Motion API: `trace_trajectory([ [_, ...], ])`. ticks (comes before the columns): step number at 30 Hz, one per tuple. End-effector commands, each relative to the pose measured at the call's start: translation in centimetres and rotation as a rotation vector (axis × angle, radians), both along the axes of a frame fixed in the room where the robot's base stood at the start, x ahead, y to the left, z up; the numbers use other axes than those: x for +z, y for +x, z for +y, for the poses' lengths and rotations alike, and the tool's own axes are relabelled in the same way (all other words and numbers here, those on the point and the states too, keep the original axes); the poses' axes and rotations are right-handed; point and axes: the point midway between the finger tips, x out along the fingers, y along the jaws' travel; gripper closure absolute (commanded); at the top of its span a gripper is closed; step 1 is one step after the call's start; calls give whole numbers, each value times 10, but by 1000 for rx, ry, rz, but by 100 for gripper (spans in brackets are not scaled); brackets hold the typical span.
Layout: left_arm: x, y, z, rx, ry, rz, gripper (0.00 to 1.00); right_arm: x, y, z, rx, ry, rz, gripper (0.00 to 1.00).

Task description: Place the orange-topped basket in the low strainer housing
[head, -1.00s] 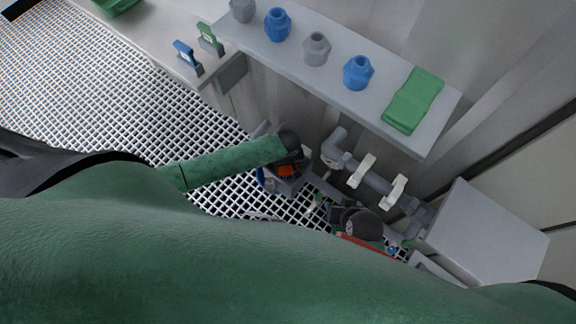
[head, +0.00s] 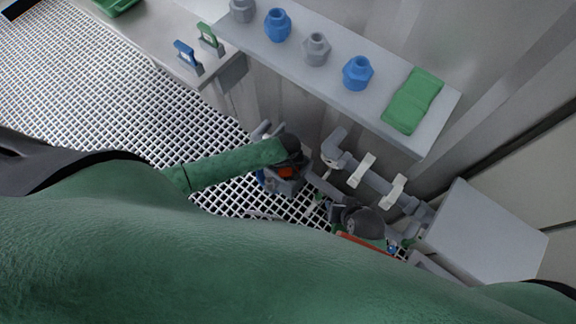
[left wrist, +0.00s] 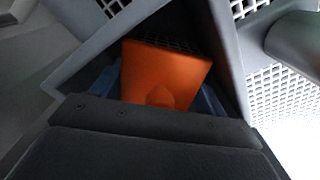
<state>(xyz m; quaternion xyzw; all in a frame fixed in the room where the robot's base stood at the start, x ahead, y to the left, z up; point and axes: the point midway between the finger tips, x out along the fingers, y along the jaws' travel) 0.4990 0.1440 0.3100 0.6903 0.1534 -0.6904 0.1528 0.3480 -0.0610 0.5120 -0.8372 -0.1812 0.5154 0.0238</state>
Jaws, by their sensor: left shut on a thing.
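The orange-topped basket shows as an orange block (left wrist: 165,78) in the left wrist view, between grey walls (left wrist: 225,45), with dark blue at both sides. In the head view a small orange patch (head: 287,171) of it shows below my left wrist. My left gripper (head: 283,176) is shut on the basket; its fingertips are mostly hidden. The grey walls around the basket may be the strainer housing, but I cannot tell whether the basket is seated. A dark rounded part (head: 363,223) at lower centre looks like my right wrist; its fingers are hidden.
Grey piping with white handles (head: 361,170) runs to the right, near a pale box (head: 487,240). White grating (head: 90,95) lies open at left.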

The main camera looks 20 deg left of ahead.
Motion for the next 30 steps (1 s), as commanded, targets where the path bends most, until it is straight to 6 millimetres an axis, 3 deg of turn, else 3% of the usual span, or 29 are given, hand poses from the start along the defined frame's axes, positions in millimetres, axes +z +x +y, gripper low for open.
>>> trace_trajectory([
  [1, 0, 0, 0, 0, -1, 0, 56, 0, 0, 0, 0, 0, 1, 64],
  [2, 0, 0, 0, 0, 0, 0, 20, 0, 0, 0, 0, 0, 1, 64],
  [4, 0, 0, 0, 0, 0, 0, 6, 0, 0, 0, 0, 0, 0, 64],
  [5, 0, 0, 0, 0, -1, 0, 4, 0, 0, 0, 0, 0, 0, 64],
  [17, 6, 2, 0, 0, -1, -3, 4, -4, 0, 1, -3, 5, -11, 64],
  [23, 37, 0, 0, 1, -3, -1, 4, -18, -1, 1, -4, 0, -3, 64],
  [30, 85, 1, -1, 0, -3, -3, 4, 2, 1, 0, -1, 2, -9, 64],
])
